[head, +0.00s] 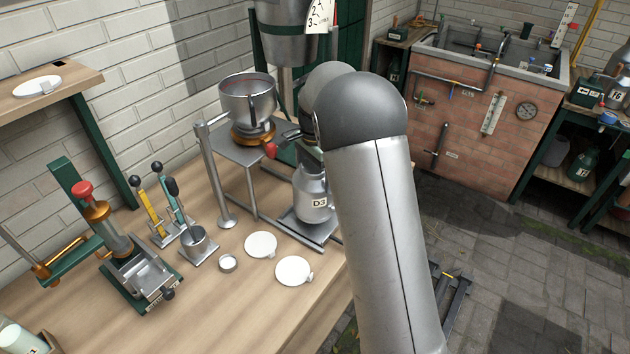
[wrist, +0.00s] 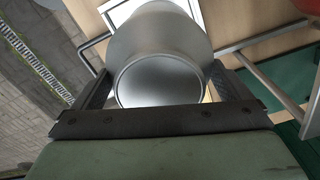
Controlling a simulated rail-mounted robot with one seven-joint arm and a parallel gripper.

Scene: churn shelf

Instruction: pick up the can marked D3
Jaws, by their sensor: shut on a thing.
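The can marked D3 (head: 312,196) is a grey metal can with a white label, upright at the metal stand's low platform (head: 318,237) on the wooden bench. My arm hides its right side in the head view. In the wrist view the can (wrist: 160,45) fills the space between the two dark fingers, its round rim facing the camera. My gripper (wrist: 160,82) is shut on the can, a finger on each side. Whether the can's base touches the platform cannot be told.
A metal bowl (head: 248,97) sits on the raised stand left of the can. A post (head: 214,175) rises close by. White discs (head: 293,271) lie on the bench in front. A press (head: 125,250) stands at left.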

